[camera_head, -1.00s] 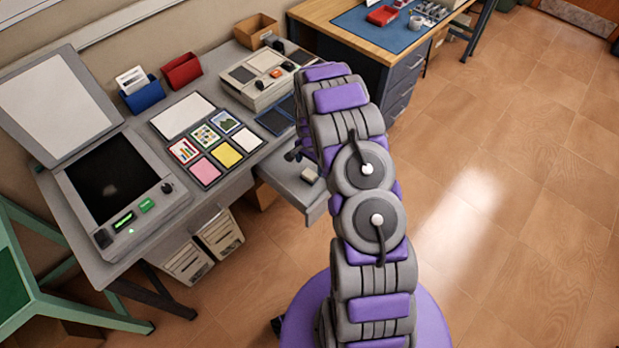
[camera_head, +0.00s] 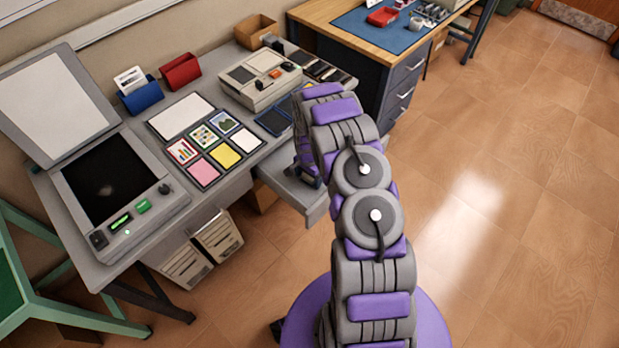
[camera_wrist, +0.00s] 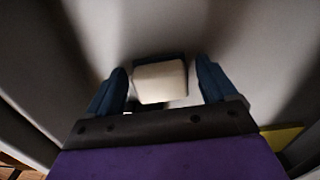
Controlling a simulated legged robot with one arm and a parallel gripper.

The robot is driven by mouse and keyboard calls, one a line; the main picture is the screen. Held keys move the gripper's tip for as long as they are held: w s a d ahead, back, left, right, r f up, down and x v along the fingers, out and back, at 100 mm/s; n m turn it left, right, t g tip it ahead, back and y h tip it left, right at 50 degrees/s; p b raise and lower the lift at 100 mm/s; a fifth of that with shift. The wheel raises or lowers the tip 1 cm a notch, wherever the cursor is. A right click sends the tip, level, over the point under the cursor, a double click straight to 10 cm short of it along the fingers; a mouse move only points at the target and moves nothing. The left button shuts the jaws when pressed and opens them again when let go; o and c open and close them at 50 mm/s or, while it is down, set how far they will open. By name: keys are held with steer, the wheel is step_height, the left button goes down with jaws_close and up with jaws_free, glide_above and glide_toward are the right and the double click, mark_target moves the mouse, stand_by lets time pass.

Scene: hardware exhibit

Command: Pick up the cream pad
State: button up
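The cream pad (camera_wrist: 160,82) lies in the grey open drawer, seen in the wrist view between my two dark blue fingers. A dark blue edge shows behind it. My gripper (camera_wrist: 161,76) is open, one finger on each side of the pad, with a visible gap on both sides. I cannot tell how far above the drawer floor the fingertips are. In the head view my arm reaches down over the drawer (camera_head: 312,202) and hides the pad.
The grey desk (camera_head: 240,183) holds a flatbed scanner (camera_head: 115,190), several coloured cards, and a beige device (camera_head: 260,78). The drawer walls stand close around my gripper. A wooden workbench (camera_head: 340,38) is behind. The floor at right is clear.

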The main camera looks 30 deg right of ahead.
steer(key=c, duration=1)
step_height(320, 180, up, 10)
steer(key=shift+p, duration=1)
